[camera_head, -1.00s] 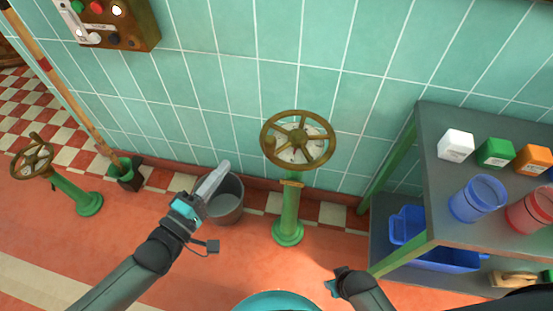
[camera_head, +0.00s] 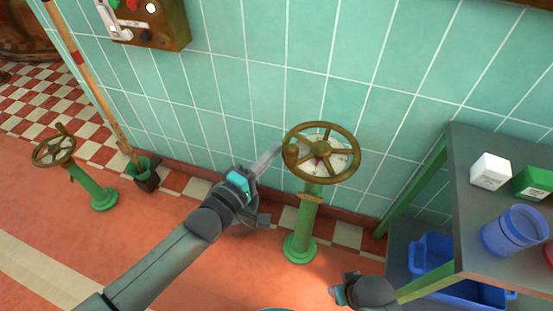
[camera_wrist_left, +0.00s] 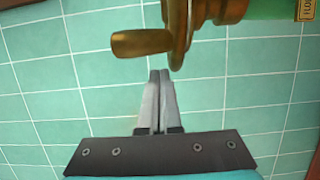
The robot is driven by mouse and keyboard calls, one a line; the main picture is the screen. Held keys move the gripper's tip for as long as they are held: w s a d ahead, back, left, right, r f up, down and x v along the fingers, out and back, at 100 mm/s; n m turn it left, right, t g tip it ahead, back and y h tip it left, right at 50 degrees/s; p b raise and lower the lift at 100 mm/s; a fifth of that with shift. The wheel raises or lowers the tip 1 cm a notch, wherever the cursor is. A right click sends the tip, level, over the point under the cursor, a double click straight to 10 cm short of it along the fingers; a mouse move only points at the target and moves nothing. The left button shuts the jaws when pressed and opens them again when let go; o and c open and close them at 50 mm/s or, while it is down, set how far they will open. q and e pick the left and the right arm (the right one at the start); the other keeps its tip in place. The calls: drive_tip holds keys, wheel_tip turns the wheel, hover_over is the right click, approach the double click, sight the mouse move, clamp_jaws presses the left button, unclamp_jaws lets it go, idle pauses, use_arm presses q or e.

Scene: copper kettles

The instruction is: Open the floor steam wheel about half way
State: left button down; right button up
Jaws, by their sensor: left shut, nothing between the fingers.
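The floor steam wheel (camera_head: 345,130) is a brass spoked handwheel on a green floor pedestal (camera_head: 308,225), with a pale dial behind its spokes. In the left wrist view its rim (camera_wrist_left: 178,28) shows edge-on, with a brass crank knob (camera_wrist_left: 140,42) jutting left and part of a label (camera_wrist_left: 308,10) on the green column. My left gripper (camera_head: 275,152) is shut and empty, its tips close to the wheel's left side; I cannot tell whether they touch. The left wrist view shows the closed fingertips (camera_wrist_left: 160,76) just beside the rim and knob. My right gripper (camera_head: 342,290) shows only partly, low in the head view.
A second brass wheel (camera_head: 55,147) on a green pedestal stands at the left. A broom (camera_head: 95,90) leans in a green holder. A grey shelf (camera_head: 462,200) with boxes, a blue cup (camera_head: 515,231) and a blue crate (camera_head: 432,255) stands right. The tiled wall is behind.

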use_arm(q)
drive_tip(key=shift+s+d, duration=0.55)
drive_tip(key=shift+s, duration=0.2)
use_arm(e)
drive_tip(key=shift+w+r, duration=0.1)
drive_tip(key=shift+r, duration=0.1)
use_arm(q)
drive_tip(key=shift+r, duration=0.1)
drive_tip(key=shift+s+d+p, duration=0.35)
drive_tip(key=shift+s+p, duration=0.2)
drive_tip(key=shift+p, duration=0.05)
use_arm(e)
drive_tip(key=shift+s+d+f, duration=0.15)
drive_tip(key=shift+s+f, duration=0.2)
drive_tip(key=shift+f, duration=0.3)
drive_tip(key=shift+s+d+f, duration=0.1)
drive_tip(key=shift+s+f, duration=0.25)
drive_tip(key=shift+f, duration=0.25)
